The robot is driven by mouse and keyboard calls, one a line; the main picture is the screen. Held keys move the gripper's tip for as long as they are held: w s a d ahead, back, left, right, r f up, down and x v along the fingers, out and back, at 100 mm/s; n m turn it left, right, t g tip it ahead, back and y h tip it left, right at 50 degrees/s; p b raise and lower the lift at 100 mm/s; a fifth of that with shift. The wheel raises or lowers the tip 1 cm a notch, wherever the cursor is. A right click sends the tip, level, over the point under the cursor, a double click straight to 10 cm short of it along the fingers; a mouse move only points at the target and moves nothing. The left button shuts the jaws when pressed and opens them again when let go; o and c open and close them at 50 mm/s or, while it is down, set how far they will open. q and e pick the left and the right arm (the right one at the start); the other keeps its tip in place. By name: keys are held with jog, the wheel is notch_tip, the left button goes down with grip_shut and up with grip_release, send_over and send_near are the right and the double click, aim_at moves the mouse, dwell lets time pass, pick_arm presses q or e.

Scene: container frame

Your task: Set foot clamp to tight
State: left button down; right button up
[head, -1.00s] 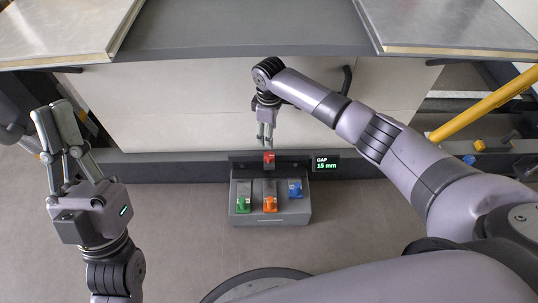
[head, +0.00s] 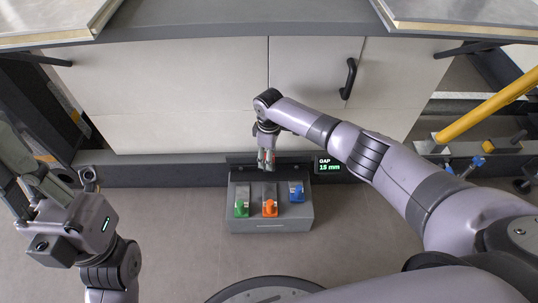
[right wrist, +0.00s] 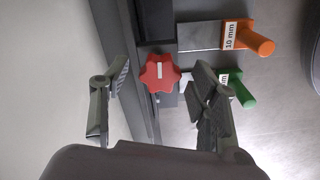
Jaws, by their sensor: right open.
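A red star-shaped knob (right wrist: 160,73) with a white mark shows in the right wrist view. It lies between the spread fingers of my right gripper (right wrist: 161,80), with a gap on both sides. In the head view my right gripper (head: 266,163) points down at the rear of a grey box (head: 270,226), and its fingers mostly hide the knob. A small display (head: 328,166) beside the box reads "GAP 15 mm". My left gripper (head: 15,175) is at the left edge, partly cut off, and away from the box; its opening is unclear.
The box holds pieces with green (head: 241,208), orange (head: 270,207) and blue (head: 296,193) handles; the orange one's label (right wrist: 230,36) reads 10 mm. A pale panel (head: 180,95) with a black handle (head: 348,78) stands behind. A yellow bar (head: 487,105) is at right.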

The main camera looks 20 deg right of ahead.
jog(key=shift+c, duration=0.2)
jog(key=c, duration=1.1)
